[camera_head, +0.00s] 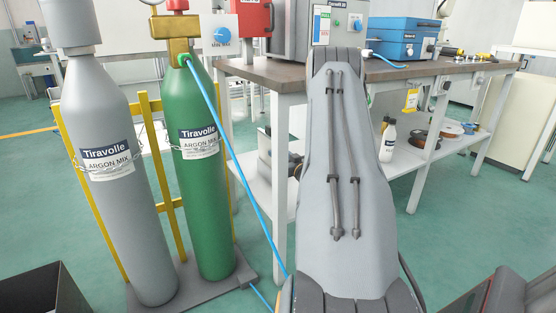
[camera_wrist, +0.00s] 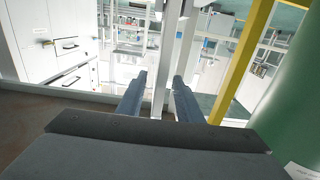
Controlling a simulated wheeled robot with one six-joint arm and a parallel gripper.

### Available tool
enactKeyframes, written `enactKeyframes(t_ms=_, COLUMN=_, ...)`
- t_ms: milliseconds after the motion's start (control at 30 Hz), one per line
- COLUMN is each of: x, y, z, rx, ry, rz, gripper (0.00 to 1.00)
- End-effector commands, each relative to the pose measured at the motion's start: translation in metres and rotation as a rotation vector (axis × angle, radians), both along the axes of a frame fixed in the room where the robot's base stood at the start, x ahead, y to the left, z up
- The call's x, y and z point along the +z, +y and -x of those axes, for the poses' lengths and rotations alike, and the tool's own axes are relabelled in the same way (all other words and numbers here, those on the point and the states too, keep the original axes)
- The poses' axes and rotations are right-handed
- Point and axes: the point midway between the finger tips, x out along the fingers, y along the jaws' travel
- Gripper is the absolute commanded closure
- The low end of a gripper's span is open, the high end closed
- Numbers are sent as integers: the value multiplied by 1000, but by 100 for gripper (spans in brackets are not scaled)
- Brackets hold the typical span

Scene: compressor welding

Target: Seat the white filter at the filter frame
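I cannot pick out a white filter or a filter frame in either view. My gripper (camera_wrist: 159,80) shows in the wrist view as two dark fingers with a clear gap between them. It is open, and nothing is held between the fingers. Behind the gap are a pale upright post and a white frame structure. In the head view my own arm fills the middle and hides part of the workbench, and the gripper does not show there.
A grey gas cylinder (camera_head: 118,185) and a green one (camera_head: 207,215) stand left, by a yellow rack. A blue hose (camera_head: 243,180) runs down to my arm. The workbench (camera_head: 262,70) carries a blue machine (camera_head: 393,42). A dark box (camera_head: 40,292) lies front left.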

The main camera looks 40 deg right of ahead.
Motion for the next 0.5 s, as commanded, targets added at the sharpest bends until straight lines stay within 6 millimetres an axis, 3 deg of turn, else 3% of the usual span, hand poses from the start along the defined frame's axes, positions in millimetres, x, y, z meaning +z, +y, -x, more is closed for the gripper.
enactKeyframes(t_ms=500, x=-1, y=-15, z=-64, rx=0, ry=-1, rz=1, gripper=67)
